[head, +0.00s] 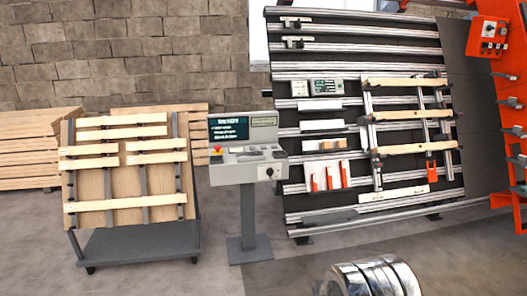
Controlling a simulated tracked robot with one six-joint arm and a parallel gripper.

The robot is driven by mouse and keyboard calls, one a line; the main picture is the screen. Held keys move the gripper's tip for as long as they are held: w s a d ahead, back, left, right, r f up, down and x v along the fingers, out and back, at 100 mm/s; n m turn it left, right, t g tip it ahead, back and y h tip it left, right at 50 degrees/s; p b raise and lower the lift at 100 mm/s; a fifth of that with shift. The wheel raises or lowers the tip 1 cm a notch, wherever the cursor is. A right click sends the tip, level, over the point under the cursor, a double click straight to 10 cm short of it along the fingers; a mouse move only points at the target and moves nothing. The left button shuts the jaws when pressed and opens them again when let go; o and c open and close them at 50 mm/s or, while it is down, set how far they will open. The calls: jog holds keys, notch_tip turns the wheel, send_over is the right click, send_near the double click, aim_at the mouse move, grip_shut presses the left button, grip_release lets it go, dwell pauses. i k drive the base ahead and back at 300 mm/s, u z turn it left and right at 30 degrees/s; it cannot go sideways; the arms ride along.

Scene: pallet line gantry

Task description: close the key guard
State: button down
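A grey control console (226,174) stands on a post in the middle of the head view. It has a lit dark screen (229,129) and a sloped panel with small controls. A red button on yellow sits at the panel's left. On the lower right of its front is a pale plate with a round dark key switch or knob (269,172). A key guard is too small to make out there, and I cannot tell whether one is open or shut. My gripper is not in view.
A grey cart (140,244) with a slatted wooden pallet panel stands left of the console. A tilted rack with metal rails (330,214) stands to its right. An orange frame (489,42) is at far right.

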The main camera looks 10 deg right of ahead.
aim_at(256, 152)
jog(key=z, duration=0.35)
jog(key=i, duration=0.85)
jog(key=z, duration=0.35)
jog(key=i, duration=1.5)
jog(key=u, duration=0.7)
jog(key=i, duration=0.6)
jog(key=u, duration=0.8)
jog(key=i, duration=0.55)
jog(key=u, duration=0.35)
